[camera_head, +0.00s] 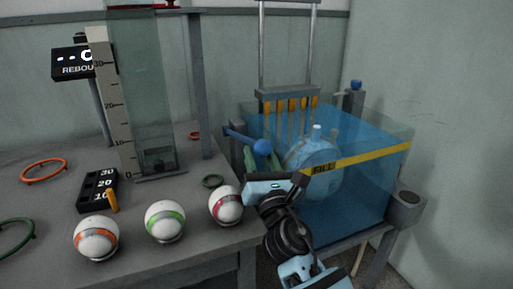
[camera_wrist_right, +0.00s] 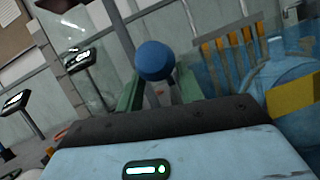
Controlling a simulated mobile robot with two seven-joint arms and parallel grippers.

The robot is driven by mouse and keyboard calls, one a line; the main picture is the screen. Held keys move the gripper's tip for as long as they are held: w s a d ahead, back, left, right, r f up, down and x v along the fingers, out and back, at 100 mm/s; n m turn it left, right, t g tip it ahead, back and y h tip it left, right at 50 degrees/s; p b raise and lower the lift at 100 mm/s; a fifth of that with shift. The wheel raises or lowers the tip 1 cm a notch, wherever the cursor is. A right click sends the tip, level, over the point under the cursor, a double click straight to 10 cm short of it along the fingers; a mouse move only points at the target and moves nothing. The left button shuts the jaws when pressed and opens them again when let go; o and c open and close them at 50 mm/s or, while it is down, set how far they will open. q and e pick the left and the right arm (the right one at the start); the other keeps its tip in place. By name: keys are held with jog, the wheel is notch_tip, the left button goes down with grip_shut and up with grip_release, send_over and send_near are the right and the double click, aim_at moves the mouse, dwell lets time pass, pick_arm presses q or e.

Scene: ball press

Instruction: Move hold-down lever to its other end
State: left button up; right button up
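The hold-down lever (camera_head: 243,138) is a dark blue bar with a round blue knob at its right end, at the left front of the blue tank. The knob (camera_wrist_right: 155,60) shows large in the right wrist view. My right gripper (camera_head: 265,161) reaches up to the lever from below right, its green fingers (camera_wrist_right: 160,80) spread apart with the knob at their tips. I cannot tell whether they press on the knob. The lever's pivot is not clear. My left gripper is not in view.
A grey table (camera_head: 150,215) at the left carries three striped balls (camera_head: 165,221), a number block (camera_head: 98,190), rings and a clear ruled column (camera_head: 150,100). A wall closes the right side.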

aim_at(242, 140)
jog(key=shift+b+x, duration=0.4)
jog(key=shift+x, duration=1.35)
grip_shut()
